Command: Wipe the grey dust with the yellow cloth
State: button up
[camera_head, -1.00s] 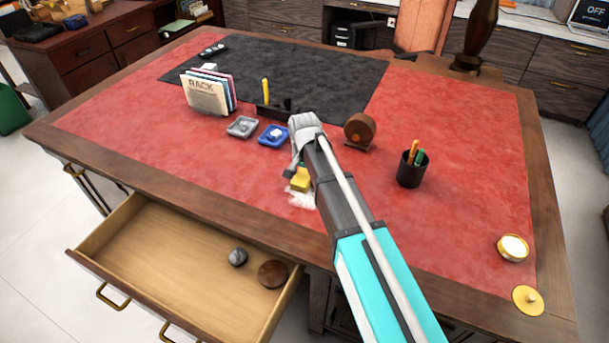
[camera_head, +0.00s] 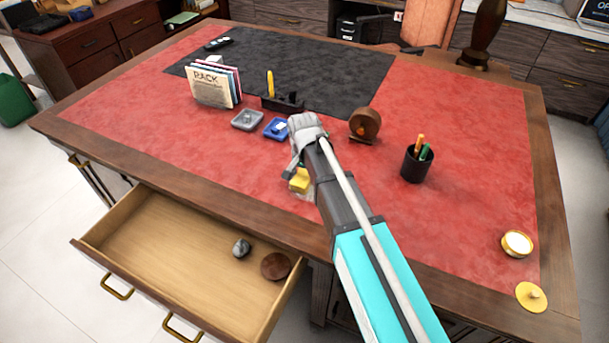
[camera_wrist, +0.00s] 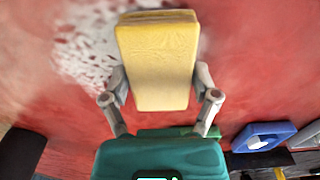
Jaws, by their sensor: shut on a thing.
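The yellow cloth (camera_wrist: 157,62) is a folded block held between the two fingers of my gripper (camera_wrist: 160,90), which is shut on it. In the head view the cloth (camera_head: 299,181) is low over the red desk top, partly hidden by my arm, and my gripper (camera_head: 297,170) is above it. The grey dust (camera_wrist: 88,48) is a pale speckled patch on the red leather, left of and beside the cloth in the wrist view. In the head view only a faint trace of it shows near the cloth. I cannot tell whether the cloth touches the leather.
Behind the gripper are a blue tray (camera_head: 277,129), a grey tray (camera_head: 247,119) and a letter rack (camera_head: 213,86). A brown round object (camera_head: 364,124) and a pen cup (camera_head: 416,163) stand to the right. An open drawer (camera_head: 150,240) juts out in front.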

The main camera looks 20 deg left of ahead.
aim_at(299, 182)
jog(key=shift+s, duration=0.25)
jog(key=shift+s+a+r, duration=0.1)
jog(key=shift+s+a, duration=0.1)
jog(key=shift+s, duration=0.5)
jog(key=shift+s+a, duration=0.15)
jog(key=shift+s, duration=0.5)
jog(key=shift+s+a, duration=0.15)
jog(key=shift+s, duration=0.65)
jog(key=shift+s+a, duration=0.1)
jog(key=shift+s, duration=0.7)
jog(key=shift+s+d, duration=0.15)
jog(key=shift+d, duration=1.1)
